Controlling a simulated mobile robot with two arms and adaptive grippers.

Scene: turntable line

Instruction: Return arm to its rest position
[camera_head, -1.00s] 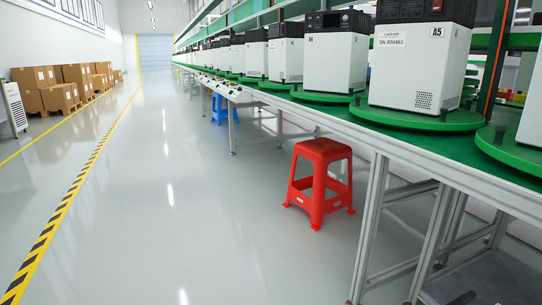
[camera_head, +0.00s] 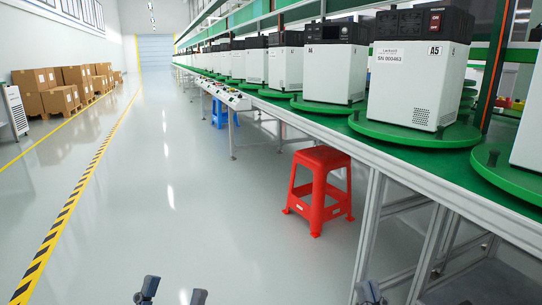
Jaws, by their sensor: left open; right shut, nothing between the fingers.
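My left gripper (camera_head: 173,295) shows at the bottom edge, left of centre, with its two dark fingertips apart over the grey floor. Nothing is between them. My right gripper (camera_head: 370,292) shows only as a small dark tip at the bottom edge, in front of the table leg. Its fingers are together and it holds nothing. The rest of both arms is outside the picture.
A green-topped line table (camera_head: 400,160) runs along the right, with white units such as A5 (camera_head: 411,85) on green turntables. A red stool (camera_head: 319,190) stands at its side. Cartons (camera_head: 40,92) are stacked far left. The floor aisle is clear.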

